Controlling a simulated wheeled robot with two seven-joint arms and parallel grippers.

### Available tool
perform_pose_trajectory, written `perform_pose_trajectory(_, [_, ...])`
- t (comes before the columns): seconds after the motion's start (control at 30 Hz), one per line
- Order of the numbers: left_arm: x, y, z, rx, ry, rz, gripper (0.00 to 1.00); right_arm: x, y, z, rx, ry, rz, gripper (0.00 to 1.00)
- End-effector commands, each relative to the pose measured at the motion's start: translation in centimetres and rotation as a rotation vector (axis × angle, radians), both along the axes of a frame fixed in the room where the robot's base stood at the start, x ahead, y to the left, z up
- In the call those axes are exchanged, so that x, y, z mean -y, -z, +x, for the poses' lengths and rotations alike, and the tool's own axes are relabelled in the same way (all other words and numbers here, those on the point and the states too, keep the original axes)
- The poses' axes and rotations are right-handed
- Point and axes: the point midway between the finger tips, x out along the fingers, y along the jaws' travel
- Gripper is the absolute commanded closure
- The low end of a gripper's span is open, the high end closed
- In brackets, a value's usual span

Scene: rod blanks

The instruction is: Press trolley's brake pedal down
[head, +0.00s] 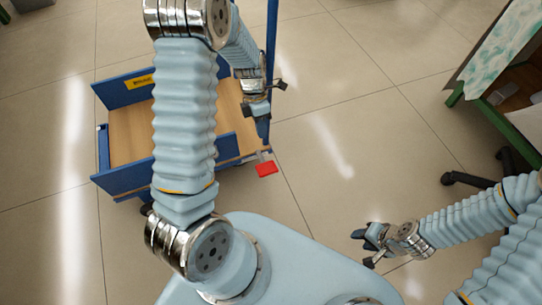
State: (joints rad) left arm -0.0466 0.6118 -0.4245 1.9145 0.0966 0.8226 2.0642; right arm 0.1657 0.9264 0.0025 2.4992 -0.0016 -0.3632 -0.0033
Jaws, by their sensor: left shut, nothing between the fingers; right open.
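The trolley (124,140) is at the left, with a wooden deck, low blue side boards and a tall blue post. Its red brake pedal (266,169) sticks out at the deck's lower right corner, just above the floor. I cannot tell from this view whether the pedal is up or down. My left gripper (263,128) is shut and empty, pointing down above and slightly behind the pedal, apart from it. My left arm hides part of the deck. My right gripper (365,250) is open and empty over the floor at the lower right.
A green-framed table (487,115) with a patterned top stands at the upper right. Dark caster legs (468,180) show below it. The tiled floor (350,110) between trolley and table is clear.

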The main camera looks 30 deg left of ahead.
Motion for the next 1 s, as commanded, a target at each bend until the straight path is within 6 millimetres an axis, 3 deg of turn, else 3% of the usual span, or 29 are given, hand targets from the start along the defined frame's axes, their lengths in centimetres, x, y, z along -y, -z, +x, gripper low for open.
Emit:
perform_pose_trajectory(0.27, [0.3,1.3,-0.3,-0.002,0.003,-0.001,1.00,0.0,0.3,0.0,0.000,0.001,-0.001,0.57])
perform_pose_trajectory(0.7, [2.4,9.8,-2.1,-0.002,0.001,-0.002,1.00,0.5,1.8,0.2,0.004,0.009,-0.008,0.57])
perform_pose_trajectory(1.0, [3.2,13.1,-2.8,-0.001,0.002,-0.001,1.00,0.5,2.2,0.2,0.004,0.009,-0.008,0.57])
